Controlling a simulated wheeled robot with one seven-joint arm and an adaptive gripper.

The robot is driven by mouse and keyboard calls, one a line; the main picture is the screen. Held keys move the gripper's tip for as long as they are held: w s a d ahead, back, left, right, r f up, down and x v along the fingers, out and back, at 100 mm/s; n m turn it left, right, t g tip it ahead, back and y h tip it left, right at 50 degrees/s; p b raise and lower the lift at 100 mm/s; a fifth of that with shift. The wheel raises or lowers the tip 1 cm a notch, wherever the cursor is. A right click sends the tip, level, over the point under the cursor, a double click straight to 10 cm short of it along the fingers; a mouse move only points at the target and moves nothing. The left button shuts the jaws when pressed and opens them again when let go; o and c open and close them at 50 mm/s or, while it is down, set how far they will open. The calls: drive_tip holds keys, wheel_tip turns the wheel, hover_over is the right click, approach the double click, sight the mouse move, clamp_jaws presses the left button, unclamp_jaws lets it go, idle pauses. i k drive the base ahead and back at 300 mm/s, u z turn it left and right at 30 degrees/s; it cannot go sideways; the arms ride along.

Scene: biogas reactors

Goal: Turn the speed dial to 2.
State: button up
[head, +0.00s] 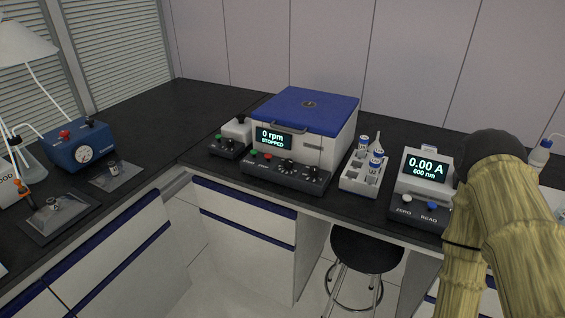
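A centrifuge-like box with a blue lid (312,104) stands on the back bench, its lid closed. Its display (273,139) reads "0 rpm STOPPED". Its sloping front panel (300,179) carries a green button, a red button and dark dials (287,168). A small grey unit (228,147) to its left also has a green button and a dark knob. The labels and dial settings are too small to read, so I cannot tell which one is the speed dial. My arm fills the right side, apart from the centrifuge; my gripper is not visible.
A rack of vials (360,179) stands just right of the centrifuge. A photometer (421,190) reading "0.00 A" is partly behind my arm. A black stool (367,250) stands below the bench. A blue gauge box (80,147) sits on the left bench.

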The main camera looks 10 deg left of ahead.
sight(288, 164)
drive_tip(key=u, duration=0.8)
drive_tip(key=k, duration=1.05)
drive_tip(key=u, duration=1.2)
drive_tip(key=i, duration=1.6)
drive_tip(key=z, duration=1.6)
drive_tip(key=i, duration=0.75)
drive_tip(key=z, duration=0.85)
